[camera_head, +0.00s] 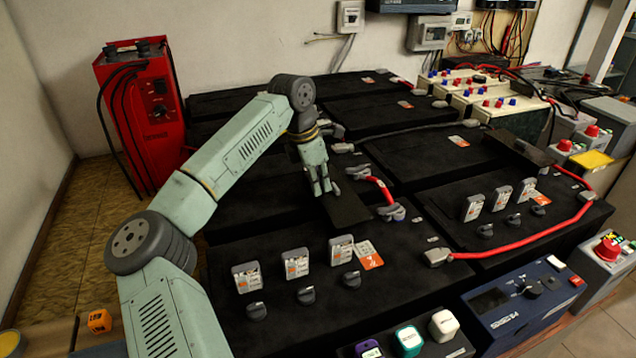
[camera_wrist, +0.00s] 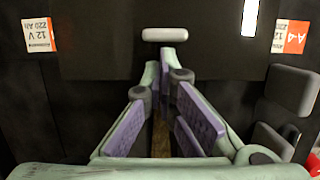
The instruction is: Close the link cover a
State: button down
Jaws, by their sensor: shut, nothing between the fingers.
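A dark flat plate (camera_head: 346,210), which looks like link cover a, lies by the seam between two black batteries, left of a short red cable link (camera_head: 380,190). I cannot tell its exact tilt. In the wrist view a dark panel (camera_wrist: 100,50) spans the top, with a pale grey bar-shaped handle (camera_wrist: 165,34) at its edge. My gripper (camera_head: 325,191) is shut and empty, just above the plate's far end. In the wrist view my gripper's fingertips (camera_wrist: 158,72) are together just below the handle. I cannot tell whether they touch it.
Black batteries (camera_head: 290,325) fill the bench, with grey-capped terminals and upright label tags. A second dark cover (camera_head: 518,150) sits at the right. A long red cable (camera_head: 530,240) runs at the right. A red charger (camera_head: 140,115) stands at the left, and a blue instrument (camera_head: 525,300) at the front right.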

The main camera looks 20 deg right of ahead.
jog(key=d+p, duration=0.2)
jog(key=d, duration=0.9)
jog(key=shift+w+d+p, duration=0.25)
jog(key=shift+p, duration=0.05)
